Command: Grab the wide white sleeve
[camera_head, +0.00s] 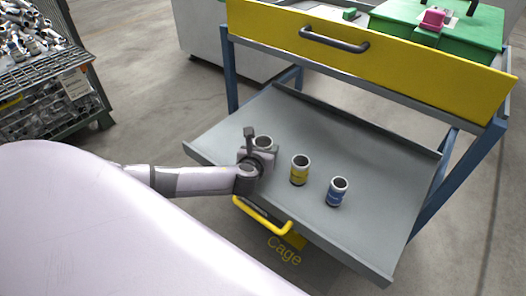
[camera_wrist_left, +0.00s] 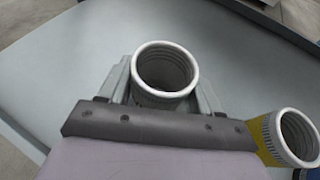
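The wide white sleeve (camera_head: 263,142) stands upright on the grey tray (camera_head: 345,135), near its left side. Its round open rim faces up in the left wrist view (camera_wrist_left: 165,70). My left gripper (camera_head: 257,155) is at the sleeve, with one finger on each side of it. The left wrist view shows the fingers (camera_wrist_left: 163,92) straddling its body; whether both touch it I cannot tell. The sleeve's lower part is hidden by the gripper. My right gripper is in neither view.
A yellow-banded sleeve (camera_head: 300,171) stands close to the right of the gripper, and a blue-banded one (camera_head: 337,192) stands further right. A yellow drawer front (camera_head: 400,62) rises behind the tray. A yellow handle (camera_head: 262,216) is at the tray's front. The tray's back right is clear.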

